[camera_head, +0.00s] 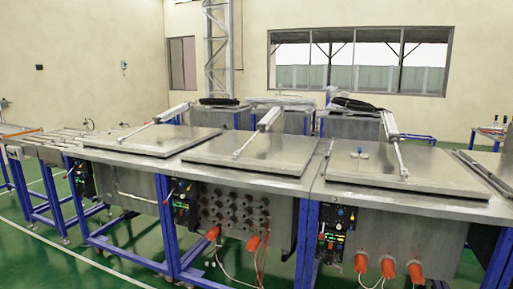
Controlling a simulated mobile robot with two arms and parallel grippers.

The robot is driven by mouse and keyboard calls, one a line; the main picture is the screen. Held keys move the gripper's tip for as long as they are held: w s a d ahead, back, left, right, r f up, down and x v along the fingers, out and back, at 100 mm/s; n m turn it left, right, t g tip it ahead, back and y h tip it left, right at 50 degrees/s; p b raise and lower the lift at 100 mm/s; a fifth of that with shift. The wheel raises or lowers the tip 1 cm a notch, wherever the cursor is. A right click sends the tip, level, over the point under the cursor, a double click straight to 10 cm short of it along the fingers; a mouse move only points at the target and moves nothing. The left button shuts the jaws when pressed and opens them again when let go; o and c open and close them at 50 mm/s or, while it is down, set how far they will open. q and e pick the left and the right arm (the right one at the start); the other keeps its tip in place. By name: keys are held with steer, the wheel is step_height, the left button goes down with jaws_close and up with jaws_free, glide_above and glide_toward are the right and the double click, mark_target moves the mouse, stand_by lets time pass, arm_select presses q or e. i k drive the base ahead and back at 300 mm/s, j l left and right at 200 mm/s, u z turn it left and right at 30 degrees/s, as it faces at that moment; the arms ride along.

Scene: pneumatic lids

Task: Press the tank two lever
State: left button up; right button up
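Three metal tanks stand in a row, each with a flat lid lying down and a pneumatic cylinder on it. The middle tank has a lid (252,153), a cylinder (268,119) and a front (240,212) with several round fittings. A dark control panel (184,203) is on the frame at the left of the middle tank's front. It has small coloured parts, too small to tell which is a lever. The right tank's panel (335,234) seems to carry a 3. Neither of my grippers is in view.
The left lid (150,139) and right lid (403,166) are also down. Orange connectors (361,263) and loose cables hang under the fronts. Blue frame legs (168,228) stand on the green floor (45,262). Floor is open at the front left.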

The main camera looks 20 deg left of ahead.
mark_target(165, 202)
steer(key=u, duration=1.3)
steer(key=i+u, duration=0.1)
steer(key=i, duration=0.65)
steer(key=i+u, duration=0.1)
steer(key=i, duration=0.6)
steer(key=i+l+u, duration=0.15)
steer(key=i, duration=0.6)
steer(key=i+l+u, duration=0.1)
steer(key=i, duration=0.6)
